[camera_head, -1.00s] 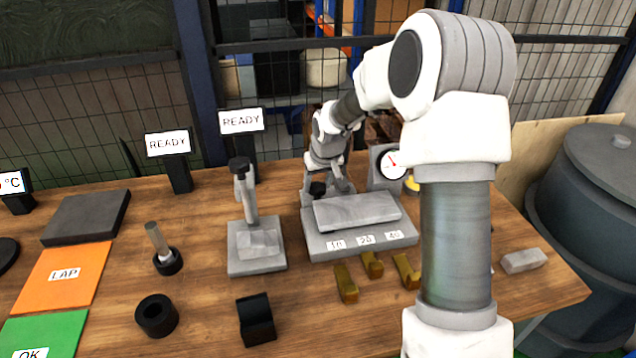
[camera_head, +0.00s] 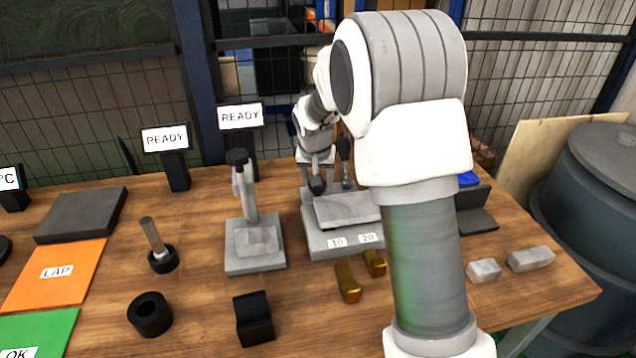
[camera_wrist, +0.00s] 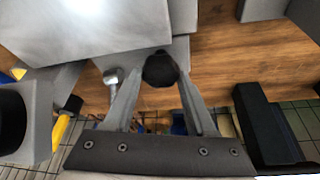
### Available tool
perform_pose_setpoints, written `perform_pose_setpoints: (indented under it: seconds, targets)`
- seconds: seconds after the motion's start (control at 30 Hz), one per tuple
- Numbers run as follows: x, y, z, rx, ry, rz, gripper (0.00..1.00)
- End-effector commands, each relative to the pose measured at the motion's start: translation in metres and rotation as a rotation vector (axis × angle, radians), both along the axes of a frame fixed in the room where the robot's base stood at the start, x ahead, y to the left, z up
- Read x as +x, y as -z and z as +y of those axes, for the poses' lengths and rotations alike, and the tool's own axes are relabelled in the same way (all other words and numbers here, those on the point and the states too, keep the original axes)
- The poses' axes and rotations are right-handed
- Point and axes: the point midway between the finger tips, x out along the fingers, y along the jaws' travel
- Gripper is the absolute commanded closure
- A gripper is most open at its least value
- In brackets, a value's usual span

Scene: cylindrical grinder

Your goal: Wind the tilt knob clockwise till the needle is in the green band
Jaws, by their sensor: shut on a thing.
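A black rounded knob (camera_wrist: 160,69) sits between the two fingers of my gripper (camera_wrist: 161,75) in the wrist view, next to the grey tilting plate (camera_wrist: 85,30). My gripper is shut on it. In the head view, the grey plate (camera_head: 345,211) lies on a grey base (camera_head: 318,246) labelled 10 and 20, with a dark round part (camera_head: 317,185) at its back left, close to my wrist. The gauge face with its needle and green band is hidden behind my arm, so the needle cannot be read.
Two brass blocks (camera_head: 347,283) lie before the base. A grey stand (camera_head: 255,255) is to its left, with two READY signs (camera_head: 240,116) behind. Grey blocks (camera_head: 529,259) lie at right. A wire fence is behind the table.

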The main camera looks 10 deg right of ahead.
Motion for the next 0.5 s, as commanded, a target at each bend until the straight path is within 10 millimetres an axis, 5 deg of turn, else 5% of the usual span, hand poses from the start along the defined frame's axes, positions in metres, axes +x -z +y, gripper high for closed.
perform_pose_setpoints:
  seconds: [0.33,0.37,0.5]
  targets:
    - [0.0000,-0.0003,0.0004,0.001,0.014,0.000,0.99]
    - [0.0000,-0.0003,0.0004,0.001,0.014,0.000,0.42]
    - [0.0000,-0.0003,0.0003,0.001,0.013,0.000,0.17]
